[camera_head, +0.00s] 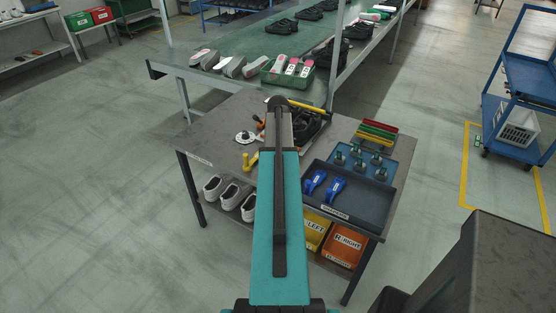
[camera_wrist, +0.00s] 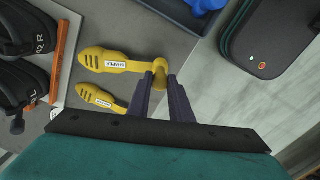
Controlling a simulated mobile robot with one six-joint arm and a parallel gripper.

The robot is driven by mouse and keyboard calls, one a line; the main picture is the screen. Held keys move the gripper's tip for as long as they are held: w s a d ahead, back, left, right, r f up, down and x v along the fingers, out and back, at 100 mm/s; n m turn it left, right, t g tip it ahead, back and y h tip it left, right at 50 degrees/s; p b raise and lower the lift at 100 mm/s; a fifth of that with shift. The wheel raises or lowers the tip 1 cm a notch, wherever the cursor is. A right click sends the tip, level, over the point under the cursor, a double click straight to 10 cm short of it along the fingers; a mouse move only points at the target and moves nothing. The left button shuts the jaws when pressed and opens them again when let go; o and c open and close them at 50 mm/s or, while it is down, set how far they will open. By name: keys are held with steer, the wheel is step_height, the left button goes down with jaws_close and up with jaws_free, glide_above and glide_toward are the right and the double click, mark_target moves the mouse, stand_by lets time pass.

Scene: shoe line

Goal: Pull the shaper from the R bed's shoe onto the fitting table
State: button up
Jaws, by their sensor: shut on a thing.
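In the wrist view my gripper (camera_wrist: 161,77) is shut on the knob of a yellow shaper (camera_wrist: 106,60), whose labelled body points left, clear of the shoes. It appears larger than a second yellow shaper (camera_wrist: 98,96) below it, whose right end is behind my finger. Both show over the grey fitting table (camera_wrist: 185,52); I cannot tell whether the held one touches it. The dark R shoe (camera_wrist: 22,32) and L shoe (camera_wrist: 20,82) are at the left. In the head view my arm hides my gripper; a yellow shaper part (camera_head: 247,162) shows left of it on the fitting table (camera_head: 215,135).
A dark tray (camera_head: 372,205) with blue shapers (camera_head: 334,188) is on the table's right, beside teal pegs (camera_head: 357,160). Yellow (camera_head: 315,231) and orange (camera_head: 343,250) bins are below. White shoes (camera_head: 231,195) stand on the lower shelf. A conveyor (camera_head: 235,50) is behind.

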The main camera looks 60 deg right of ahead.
steer(key=shift+f+b, duration=0.55)
steer(key=shift+f, duration=0.6)
steer(key=o, duration=1)
steer(key=shift+c, duration=0.2)
steer(key=shift+r+p, duration=2.65)
steer(key=shift+r, duration=1.85)
